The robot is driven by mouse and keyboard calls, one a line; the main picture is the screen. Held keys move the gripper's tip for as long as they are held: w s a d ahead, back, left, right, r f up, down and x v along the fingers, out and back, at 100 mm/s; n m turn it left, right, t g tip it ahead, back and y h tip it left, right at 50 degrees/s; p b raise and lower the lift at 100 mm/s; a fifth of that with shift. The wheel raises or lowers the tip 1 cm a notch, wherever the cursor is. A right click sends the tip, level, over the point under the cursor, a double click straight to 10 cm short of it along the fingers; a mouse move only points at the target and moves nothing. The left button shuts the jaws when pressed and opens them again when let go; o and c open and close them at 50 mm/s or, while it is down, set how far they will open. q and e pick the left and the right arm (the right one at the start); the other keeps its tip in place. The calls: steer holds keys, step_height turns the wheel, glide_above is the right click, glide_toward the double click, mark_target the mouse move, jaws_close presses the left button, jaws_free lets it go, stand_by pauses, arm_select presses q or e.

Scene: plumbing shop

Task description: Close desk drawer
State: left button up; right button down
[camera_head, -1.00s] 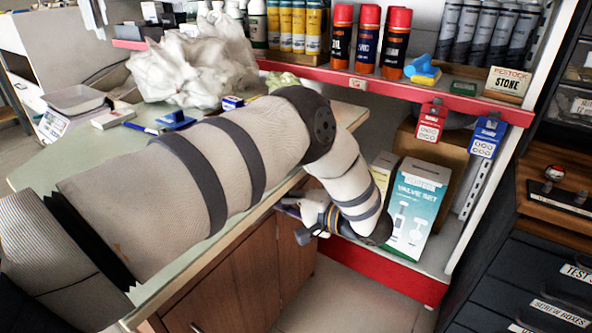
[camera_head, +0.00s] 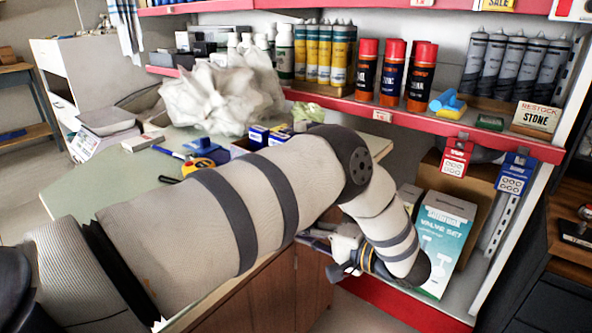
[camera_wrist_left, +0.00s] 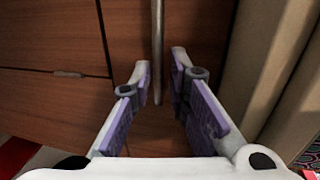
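The desk (camera_head: 75,195) has a pale green top and a brown wooden front (camera_head: 265,298), largely hidden behind my left arm in the head view. My left gripper (camera_head: 345,262) is beside the desk front, below the top's edge. In the left wrist view the fingers of my left gripper (camera_wrist_left: 160,75) are apart, with a vertical metal bar handle (camera_wrist_left: 157,40) between them. Contact with the bar cannot be told. Brown wooden panels (camera_wrist_left: 50,35) with dark seams and a small handle (camera_wrist_left: 68,74) show to the left. How far any drawer stands out is unclear. My right gripper is out of view.
A crumpled white bag (camera_head: 215,95), a yellow tape measure (camera_head: 199,166) and small boxes lie on the desk. A red-edged shelf (camera_head: 400,122) with cans and tubes stands behind. A valve set box (camera_head: 447,235) stands close to my left gripper.

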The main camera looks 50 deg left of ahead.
arm_select(q)
steer(key=v, duration=0.9)
steer(key=shift+d, duration=0.15)
steer(key=shift+r, duration=0.1)
